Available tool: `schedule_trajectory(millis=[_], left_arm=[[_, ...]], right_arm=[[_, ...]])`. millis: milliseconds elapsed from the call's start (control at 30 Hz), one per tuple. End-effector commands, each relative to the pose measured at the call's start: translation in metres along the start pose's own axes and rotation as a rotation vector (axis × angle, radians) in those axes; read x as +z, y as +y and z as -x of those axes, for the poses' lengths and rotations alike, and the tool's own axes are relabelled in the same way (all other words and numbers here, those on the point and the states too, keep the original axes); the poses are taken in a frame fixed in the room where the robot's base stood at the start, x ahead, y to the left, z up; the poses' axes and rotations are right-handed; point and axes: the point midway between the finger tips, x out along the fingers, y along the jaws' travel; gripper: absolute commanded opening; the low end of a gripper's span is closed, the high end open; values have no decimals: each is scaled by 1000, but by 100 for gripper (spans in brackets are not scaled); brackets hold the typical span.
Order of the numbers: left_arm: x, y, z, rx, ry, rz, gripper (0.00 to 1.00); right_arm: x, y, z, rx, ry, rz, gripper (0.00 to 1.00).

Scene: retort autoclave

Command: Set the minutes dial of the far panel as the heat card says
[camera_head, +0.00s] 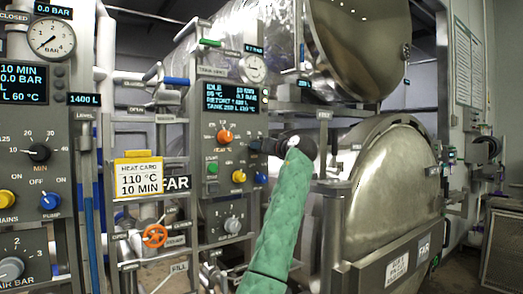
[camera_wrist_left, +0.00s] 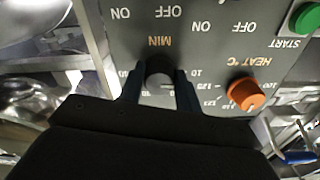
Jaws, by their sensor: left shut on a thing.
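The yellow-framed heat card (camera_head: 138,178) reads 110 °C, 10 MIN. The far panel (camera_head: 212,170) stands right of it, with a display and an orange heat dial (camera_head: 225,136). My left gripper (camera_head: 258,145) reaches the panel's right side, its green-sleeved arm rising from below, and hides the minutes dial there. In the left wrist view the black minutes dial (camera_wrist_left: 158,70), under the MIN label, sits between the fingers of my left gripper (camera_wrist_left: 158,88), which is shut on it. The dial's pointer and part of its scale are hidden. My right gripper is not in view.
A near panel with its own black minutes dial (camera_head: 38,152) stands at the left. Yellow (camera_head: 238,176) and blue (camera_head: 260,178) knobs sit below my gripper. An orange valve wheel (camera_head: 155,236) and pipes lie below the card. The big steel FAR vessel (camera_head: 395,190) stands at right.

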Motion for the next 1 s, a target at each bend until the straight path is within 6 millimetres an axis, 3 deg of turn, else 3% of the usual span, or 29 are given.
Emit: schedule_trajectory(millis=[367,400,500,833,1000], left_arm=[[1,0,0,1,-1,4,11],[0,0,0,1,0,4,39],[0,0,0,1,0,4,55],[0,0,3,0,1,4,55],[2,1,22,1,1,5,55]], right_arm=[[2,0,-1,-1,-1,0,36],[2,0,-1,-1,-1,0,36],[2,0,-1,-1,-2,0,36],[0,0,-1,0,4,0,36],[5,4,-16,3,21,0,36]])
